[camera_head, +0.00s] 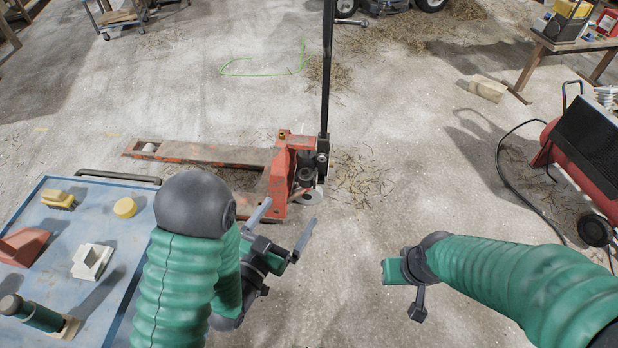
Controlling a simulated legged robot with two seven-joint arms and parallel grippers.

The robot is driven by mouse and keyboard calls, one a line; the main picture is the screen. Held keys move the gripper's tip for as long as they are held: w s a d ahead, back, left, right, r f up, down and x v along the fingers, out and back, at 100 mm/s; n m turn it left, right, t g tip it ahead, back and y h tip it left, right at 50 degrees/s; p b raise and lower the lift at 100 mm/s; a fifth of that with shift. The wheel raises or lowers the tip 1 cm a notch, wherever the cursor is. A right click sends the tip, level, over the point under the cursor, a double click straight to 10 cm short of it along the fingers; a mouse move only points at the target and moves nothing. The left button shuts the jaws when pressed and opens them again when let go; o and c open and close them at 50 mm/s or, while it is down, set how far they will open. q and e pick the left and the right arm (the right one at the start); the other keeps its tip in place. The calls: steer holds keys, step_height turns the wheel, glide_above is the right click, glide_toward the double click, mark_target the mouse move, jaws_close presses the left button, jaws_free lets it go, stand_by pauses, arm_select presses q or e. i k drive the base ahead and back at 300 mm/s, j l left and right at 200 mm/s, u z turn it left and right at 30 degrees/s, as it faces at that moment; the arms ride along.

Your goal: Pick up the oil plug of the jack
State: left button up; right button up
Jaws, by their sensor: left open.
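The jack is a worn red-orange pallet jack (279,190) on the concrete floor, with its forks pointing left and a tall black handle (327,75) rising from its pump end. A small orange part sits on top of its body, but I cannot tell whether it is the oil plug. My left gripper (291,211) is open, its two grey fingers spread and pointing towards the jack, just in front of its pump end in the picture. Nothing shows between the fingers. My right gripper (395,271) is at the lower right, apart from the jack; its jaws are not clear.
A blue-topped table (115,243) at left holds a yellow brush (59,200), a yellow disc (125,208), a red wedge (24,246) and a pale block (92,262). A red machine (592,186) with a black cable stands at right. Straw-strewn floor right of the jack is open.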

mark_target(126, 207)
steer(key=u, duration=1.4)
